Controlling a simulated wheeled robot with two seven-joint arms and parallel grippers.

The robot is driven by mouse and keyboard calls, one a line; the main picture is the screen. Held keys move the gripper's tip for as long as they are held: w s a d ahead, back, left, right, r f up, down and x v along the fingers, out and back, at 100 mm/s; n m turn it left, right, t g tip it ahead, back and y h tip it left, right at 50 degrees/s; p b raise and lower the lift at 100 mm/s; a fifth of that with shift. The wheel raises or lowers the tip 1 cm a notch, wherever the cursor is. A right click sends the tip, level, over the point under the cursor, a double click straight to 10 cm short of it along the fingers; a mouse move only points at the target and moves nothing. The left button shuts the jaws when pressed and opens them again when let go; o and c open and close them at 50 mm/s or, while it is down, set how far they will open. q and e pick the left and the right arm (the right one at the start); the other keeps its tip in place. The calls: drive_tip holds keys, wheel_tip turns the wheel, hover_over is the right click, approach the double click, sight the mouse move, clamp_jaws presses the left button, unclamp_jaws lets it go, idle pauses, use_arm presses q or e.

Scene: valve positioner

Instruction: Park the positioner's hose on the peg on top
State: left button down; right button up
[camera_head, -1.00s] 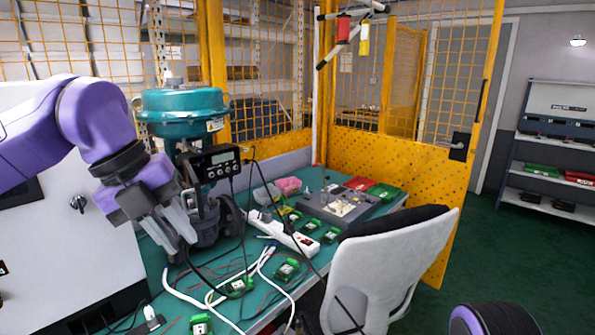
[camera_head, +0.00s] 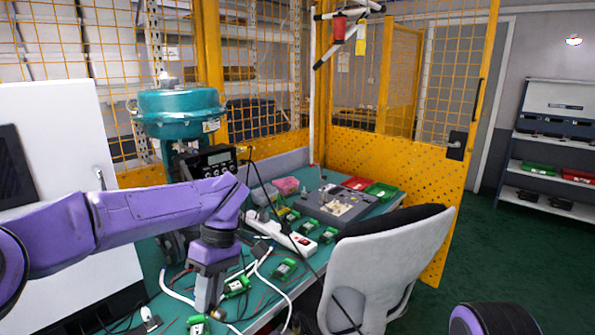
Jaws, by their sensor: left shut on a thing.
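The positioner (camera_head: 209,161) is a black box with a small display, mounted on the valve's yoke below the teal actuator (camera_head: 178,110). I cannot make out the peg on its top. A thin black line (camera_head: 272,203) loops out at the positioner's right side and runs down across the chair. My left gripper (camera_head: 207,301) points down over the near part of the bench, below the positioner. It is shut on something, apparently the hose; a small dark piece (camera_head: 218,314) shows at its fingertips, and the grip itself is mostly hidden. My right gripper is not in view.
The green bench (camera_head: 330,182) holds a white power strip (camera_head: 283,233), several green circuit boards, white cables and a grey fixture (camera_head: 336,204). A white chair (camera_head: 385,262) stands at its front right. A white cabinet (camera_head: 62,130) is at left. Yellow mesh fencing closes the back.

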use_arm(q)
wheel_tip(320, 180, down, 8)
drive_tip(key=a+m+t+y, duration=0.1)
drive_tip(key=m+t, duration=0.3)
drive_tip(key=m, duration=0.8)
drive_tip(key=shift+w+a+r+y, duration=0.2)
drive_tip(key=shift+a+y, duration=0.05)
drive_tip(key=shift+y, duration=0.45)
